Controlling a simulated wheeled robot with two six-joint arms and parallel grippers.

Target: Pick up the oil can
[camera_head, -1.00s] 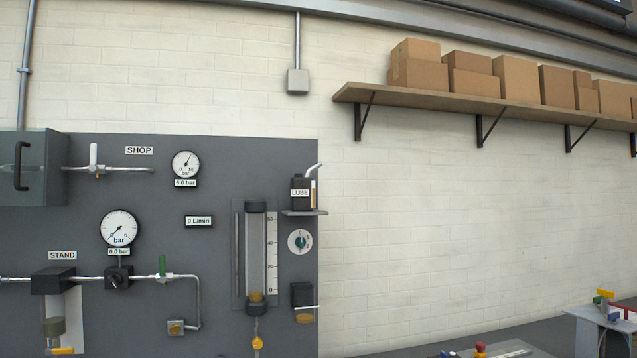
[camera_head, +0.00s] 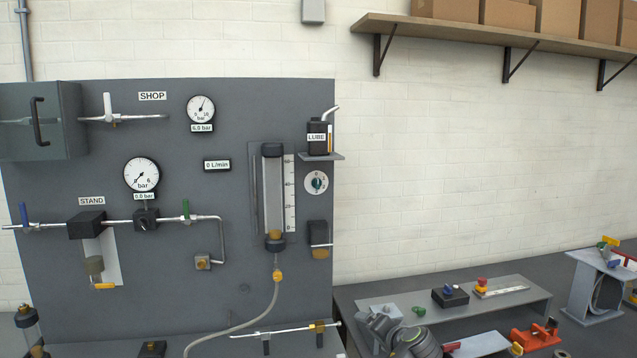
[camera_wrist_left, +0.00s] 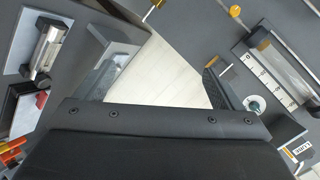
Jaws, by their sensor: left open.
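The oil can (camera_head: 318,139) is a small black can with a white LUBE label and a pale bent spout. In the head view it stands upright on a small grey shelf (camera_head: 322,157) at the upper right of the dark panel.
The dark panel (camera_head: 240,300) carries gauges, valves, pipes and a flow tube (camera_head: 273,195) left of the can. A dial (camera_head: 316,183) and a black filter (camera_head: 319,235) sit below it. The bench at lower right holds tools and a grey riser (camera_head: 520,300). The wall right of the can is bare.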

